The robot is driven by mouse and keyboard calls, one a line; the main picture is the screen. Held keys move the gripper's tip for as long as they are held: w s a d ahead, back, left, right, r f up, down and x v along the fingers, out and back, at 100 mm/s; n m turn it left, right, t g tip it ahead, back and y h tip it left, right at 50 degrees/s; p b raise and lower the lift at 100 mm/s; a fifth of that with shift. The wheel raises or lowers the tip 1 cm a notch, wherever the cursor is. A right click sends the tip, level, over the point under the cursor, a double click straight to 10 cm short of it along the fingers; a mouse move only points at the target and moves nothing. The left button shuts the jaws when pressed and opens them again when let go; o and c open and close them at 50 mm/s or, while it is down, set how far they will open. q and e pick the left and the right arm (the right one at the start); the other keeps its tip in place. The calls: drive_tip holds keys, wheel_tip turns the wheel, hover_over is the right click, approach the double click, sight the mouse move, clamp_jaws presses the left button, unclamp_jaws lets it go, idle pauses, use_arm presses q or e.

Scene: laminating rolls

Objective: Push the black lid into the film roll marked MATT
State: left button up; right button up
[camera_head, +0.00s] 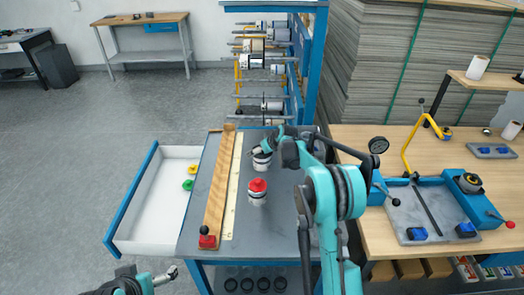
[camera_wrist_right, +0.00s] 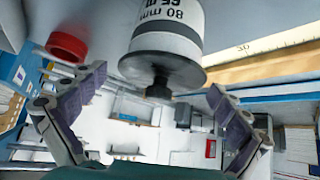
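A white film roll with a grey band (camera_head: 262,162) stands on the grey bench top; its print in the right wrist view (camera_wrist_right: 168,28) reads 80 mm, and no MATT mark is legible. A black lid (camera_wrist_right: 160,84) with a narrow stem shows at that roll's end. My right gripper (camera_wrist_right: 155,108) is open, its fingers on either side of the lid and apart from it. In the head view my right gripper (camera_head: 270,146) hides the roll's top. A second white roll (camera_head: 257,198) has a red lid (camera_head: 258,185). My left gripper (camera_head: 170,274) is at the lower left, its opening unclear.
A wooden bar (camera_head: 218,190) and a pale ruler (camera_head: 233,190) lie left of the rolls. An open white drawer (camera_head: 150,220) holds a green ring (camera_head: 188,184) and a yellow ring (camera_head: 193,169). A rack of rolls (camera_head: 265,60) stands behind.

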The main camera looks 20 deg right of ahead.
drive_tip(key=shift+r, duration=0.1)
drive_tip(key=v, duration=1.2)
drive_tip(key=s+a+r, duration=0.2)
drive_tip(key=s+r, duration=0.1)
drive_tip(key=s, duration=0.3)
drive_tip(key=s+a+r, duration=0.3)
drive_tip(key=s, duration=0.4)
drive_tip(key=s+a+f+m+h, duration=0.1)
drive_tip(key=s+f, duration=0.2)
drive_tip(key=s, duration=1)
drive_tip(key=s+a+f+m+g+h, duration=0.1)
drive_tip(key=s+a+f+m, duration=0.1)
drive_tip(key=s, duration=1.2)
drive_tip(key=shift+f, duration=0.65)
drive_tip(key=shift+s+a, duration=0.1)
drive_tip(key=shift+a, duration=0.05)
